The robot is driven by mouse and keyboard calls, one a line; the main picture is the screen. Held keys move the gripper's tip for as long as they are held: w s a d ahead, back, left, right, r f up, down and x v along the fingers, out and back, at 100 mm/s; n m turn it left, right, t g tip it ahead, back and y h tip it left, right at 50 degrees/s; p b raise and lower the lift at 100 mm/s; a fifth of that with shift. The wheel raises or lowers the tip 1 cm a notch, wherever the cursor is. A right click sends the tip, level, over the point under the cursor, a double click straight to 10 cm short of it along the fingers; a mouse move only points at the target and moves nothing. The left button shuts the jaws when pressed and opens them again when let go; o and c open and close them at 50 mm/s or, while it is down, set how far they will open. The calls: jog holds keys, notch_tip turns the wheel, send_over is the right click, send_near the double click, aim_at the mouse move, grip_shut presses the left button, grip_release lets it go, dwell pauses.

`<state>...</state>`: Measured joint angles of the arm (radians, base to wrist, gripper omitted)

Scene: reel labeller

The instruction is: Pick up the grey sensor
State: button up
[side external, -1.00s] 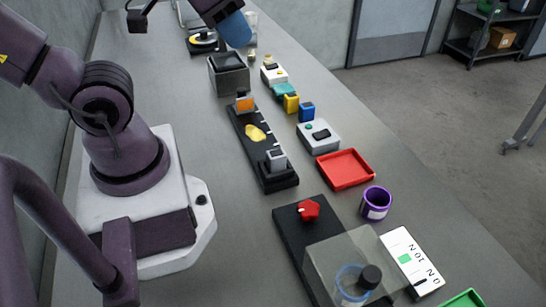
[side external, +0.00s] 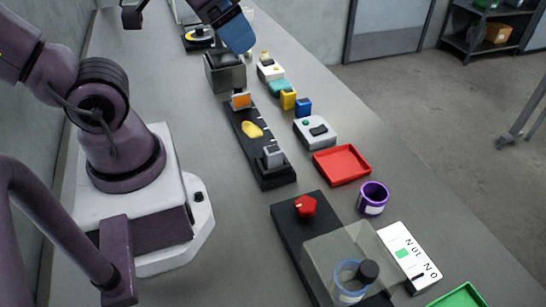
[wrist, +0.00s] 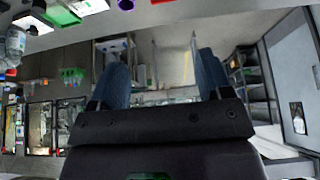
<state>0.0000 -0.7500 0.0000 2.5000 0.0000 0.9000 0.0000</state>
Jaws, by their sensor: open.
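A small grey block (side external: 273,157), which looks like the grey sensor, sits at the near end of a black rail (side external: 277,178). An orange-faced block (side external: 241,101) sits at the rail's far end, and a yellow piece (side external: 252,130) lies between them. My gripper (side external: 237,34) is high at the top of the side view, far beyond the grey block and apart from it. In the wrist view, the two blue fingers of my gripper (wrist: 162,75) are spread wide with nothing between them. I cannot make out the grey block in the wrist view.
A dark grey bin (side external: 225,74) stands beyond the rail. Right of the rail are small coloured blocks (side external: 288,99), a white device (side external: 315,132), a red tray (side external: 342,164) and a purple cup (side external: 373,198). A black base with a red knob (side external: 305,206) and clear cover is nearer.

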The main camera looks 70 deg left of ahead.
jog(key=m+g+y, duration=0.7)
jog(key=m+y, duration=0.5)
jog(key=m, duration=0.4)
send_near(276, 154)
jog(key=s, duration=0.1)
jog(key=s+d+f, duration=0.1)
jog(key=s, duration=0.1)
jog(key=shift+d+f, duration=0.3)
jog(key=shift+f, duration=0.1)
jog(key=w+m, duration=0.1)
jog(key=w+t+y, duration=0.1)
jog(key=shift+w+r+m, duration=0.3)
jog(key=shift+r+m, duration=0.05)
jog(key=shift+m, duration=0.05)
jog(key=shift+y, duration=0.3)
jog(key=x, duration=0.6)
jog(key=shift+a, duration=0.45)
jog(key=shift+x, duration=3.15)
jog(key=shift+s+d, duration=0.1)
jog(key=shift+s, duration=0.1)
